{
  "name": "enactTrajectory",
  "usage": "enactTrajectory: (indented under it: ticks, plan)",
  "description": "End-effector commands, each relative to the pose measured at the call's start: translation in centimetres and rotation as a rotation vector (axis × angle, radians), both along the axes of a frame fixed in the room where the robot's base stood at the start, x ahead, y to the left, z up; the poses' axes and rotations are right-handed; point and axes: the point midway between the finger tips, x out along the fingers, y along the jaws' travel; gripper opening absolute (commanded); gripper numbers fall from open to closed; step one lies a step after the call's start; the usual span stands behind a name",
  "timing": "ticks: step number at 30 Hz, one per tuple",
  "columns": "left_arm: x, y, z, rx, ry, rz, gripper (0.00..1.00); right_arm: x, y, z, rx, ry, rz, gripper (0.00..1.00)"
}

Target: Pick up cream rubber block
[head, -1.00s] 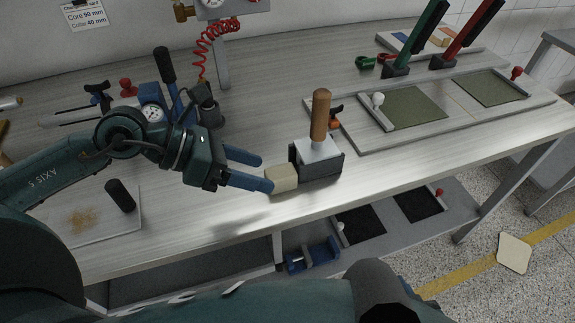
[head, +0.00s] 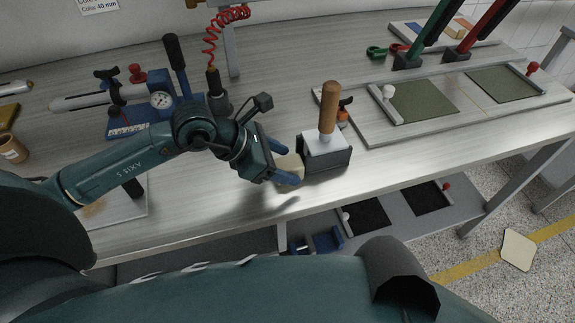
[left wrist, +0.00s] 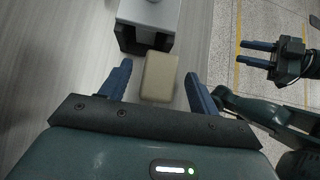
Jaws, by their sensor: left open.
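The cream rubber block (head: 289,170) stands on the workbench beside the left side of a grey block with a wooden handle. In the left wrist view the cream block (left wrist: 159,78) lies between the two blue fingers, with a gap to each. My left gripper (head: 283,164) is open around the block, and its fingers partly hide it in the head view. My right gripper (left wrist: 258,57) shows at the right of the left wrist view, its two blue fingers apart, over the floor and far from the block.
The grey block with a wooden handle (head: 326,140) sits in a dark holder just right of the cream block. A board with green pads (head: 420,100) lies farther right. A gauge device (head: 160,100) stands behind my left arm. The bench's front edge is close.

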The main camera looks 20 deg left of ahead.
Motion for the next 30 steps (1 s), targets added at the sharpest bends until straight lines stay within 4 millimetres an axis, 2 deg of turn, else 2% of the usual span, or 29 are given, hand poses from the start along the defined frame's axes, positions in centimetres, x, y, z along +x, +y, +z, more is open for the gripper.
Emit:
enactTrajectory:
  ticks: [1,6,14,30]
  plan:
    - [0.5,-0.7,-0.1,-0.006,0.001,0.0,0.62,0.0,0.0,0.5,-0.004,-0.001,0.0,0.36]
    - [1.3,-1.8,-1.7,-0.002,0.001,0.0,0.62,0.1,-0.1,0.5,-0.01,-0.004,0.001,0.36]
    - [1.4,-2.0,-2.0,-0.001,-0.001,0.0,0.62,0.1,-0.1,0.4,-0.013,-0.003,0.002,0.36]
    - [1.4,-1.9,-2.0,-0.001,-0.001,0.0,0.19,0.1,-0.1,0.4,-0.012,-0.003,0.003,0.36]
